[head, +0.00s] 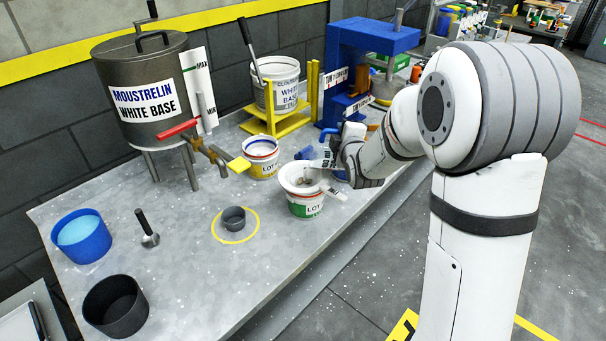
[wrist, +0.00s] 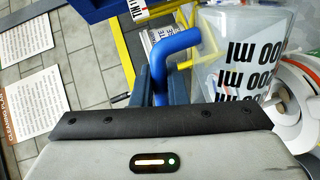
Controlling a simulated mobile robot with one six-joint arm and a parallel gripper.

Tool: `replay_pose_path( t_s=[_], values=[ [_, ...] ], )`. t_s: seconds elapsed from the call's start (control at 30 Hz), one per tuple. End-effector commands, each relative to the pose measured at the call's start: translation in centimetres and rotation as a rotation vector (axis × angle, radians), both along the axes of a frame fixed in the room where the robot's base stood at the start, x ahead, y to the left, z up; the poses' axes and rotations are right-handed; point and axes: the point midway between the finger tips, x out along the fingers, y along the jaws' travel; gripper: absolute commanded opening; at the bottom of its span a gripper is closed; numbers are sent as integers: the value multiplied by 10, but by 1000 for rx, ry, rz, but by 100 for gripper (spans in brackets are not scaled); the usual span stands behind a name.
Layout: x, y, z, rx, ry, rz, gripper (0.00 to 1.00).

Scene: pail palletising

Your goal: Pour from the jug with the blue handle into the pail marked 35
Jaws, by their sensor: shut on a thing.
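My gripper (head: 345,152) is shut on the blue handle (wrist: 160,58) of a clear jug. The jug (wrist: 243,50) has black ml marks and also shows in the head view (head: 324,161), beside and over the rim of a white pail. That pail (head: 306,207) has a green band and a "LOT" label; its number is not legible. I cannot tell whether liquid is flowing.
The "MOUSTRELIN" tank (head: 150,95), a bucket on a yellow stand (head: 275,85) and a blue press (head: 365,40) stand behind.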

Motion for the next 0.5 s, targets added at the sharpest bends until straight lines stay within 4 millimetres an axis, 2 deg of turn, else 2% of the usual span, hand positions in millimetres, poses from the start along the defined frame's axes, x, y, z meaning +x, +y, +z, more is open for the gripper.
replay_pose_path(
  t_s=[0.5],
  values=[
    [-1,6,3,-35,-7,0,0]
  ],
)
